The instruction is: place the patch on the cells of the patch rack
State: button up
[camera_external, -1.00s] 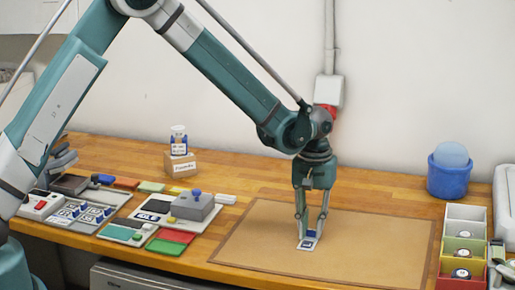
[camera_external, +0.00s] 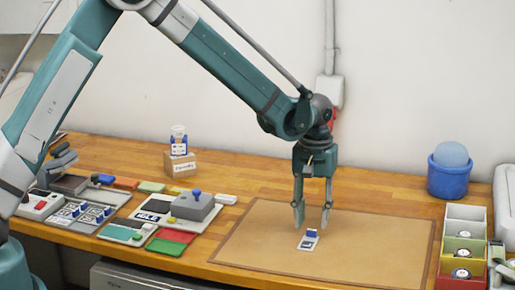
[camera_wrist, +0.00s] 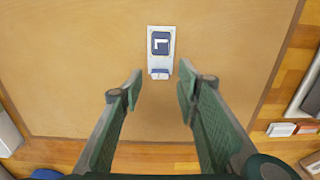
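The patch (camera_external: 308,244) is a small white plate with a dark blue square and a raised blue tab. It lies flat on the brown mat (camera_external: 255,250). In the wrist view the patch (camera_wrist: 151,62) shows a white angled mark, with its tab towards my gripper. My gripper (camera_external: 312,216) is open and empty, just above the patch; its fingers (camera_wrist: 160,88) are spread apart in the wrist view. A grey panel (camera_external: 62,222) at the left holds similar white plates with blue tabs and looks like the patch rack; its cells are too small to read.
A grey box with a blue knob (camera_external: 193,206) and coloured plates stand between the panel and mat. A small carton (camera_external: 181,165) carries a bottle. A blue bucket (camera_external: 449,180) and stacked coloured bins (camera_external: 464,228) are at the right. Most of the mat is bare.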

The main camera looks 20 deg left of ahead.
aim_at(309, 230)
notch_tip(309, 230, up, 9)
dwell(0.4)
dwell(0.6)
jog(key=shift+a, duration=0.1)
jog(key=s+a+r+t, duration=0.1)
jog(key=s+a+r, duration=0.1)
jog(key=a+r, duration=0.6)
jog(key=s+a+r+t+h, duration=0.1)
jog(key=s+a+r, duration=0.3)
jog(key=a, duration=0.9)
jog(key=s+a+r+t, duration=0.1)
jog(key=a+r, duration=0.6)
jog(key=a, duration=0.3)
jog(key=s+a+t+y, duration=0.1)
jog(key=s+a+t, duration=0.3)
jog(key=s+a, duration=1.8)
jog(key=shift+a+f, duration=0.4)
